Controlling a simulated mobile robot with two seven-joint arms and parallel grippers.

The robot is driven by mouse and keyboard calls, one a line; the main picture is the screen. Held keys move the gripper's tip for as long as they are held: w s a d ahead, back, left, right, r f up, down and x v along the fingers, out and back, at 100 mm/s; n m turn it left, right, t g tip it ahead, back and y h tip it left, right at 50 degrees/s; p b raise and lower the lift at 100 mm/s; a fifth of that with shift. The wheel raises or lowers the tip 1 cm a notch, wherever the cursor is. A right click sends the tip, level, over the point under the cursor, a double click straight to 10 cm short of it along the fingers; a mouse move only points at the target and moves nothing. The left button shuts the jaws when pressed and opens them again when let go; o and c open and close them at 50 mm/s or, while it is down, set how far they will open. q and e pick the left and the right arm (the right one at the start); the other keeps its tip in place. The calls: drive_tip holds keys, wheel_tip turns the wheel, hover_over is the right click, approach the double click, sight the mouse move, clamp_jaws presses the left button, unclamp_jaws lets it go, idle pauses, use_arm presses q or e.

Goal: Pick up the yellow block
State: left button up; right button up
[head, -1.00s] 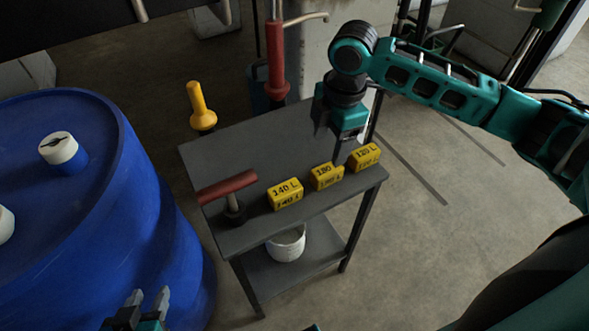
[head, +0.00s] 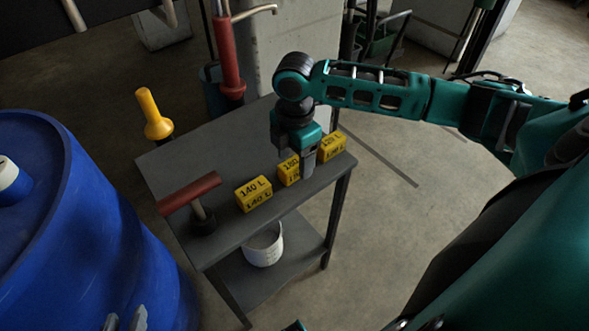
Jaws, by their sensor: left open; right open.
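Three yellow blocks with black lettering stand in a row along the grey table's front edge. The left block (head: 254,193) reads 140 L. The middle block (head: 288,171) is partly hidden by my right gripper (head: 296,160). The right block (head: 332,147) is also slightly covered. My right gripper points down at the middle block, open, with one finger showing between the middle and right blocks. I cannot tell whether it touches either. My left gripper (head: 125,322) is open at the bottom edge, in front of the blue drum, with only its fingertips showing.
The grey table (head: 205,150) also holds a red-handled tool (head: 190,194) at its left end. A white bucket (head: 264,245) stands on the lower shelf. A blue drum (head: 90,230) fills the left. A yellow handle (head: 152,115) rises behind the table.

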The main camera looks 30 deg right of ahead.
wheel_tip(320, 180, down, 3)
drive_tip(key=shift+r, duration=0.1)
drive_tip(key=c, duration=1.1)
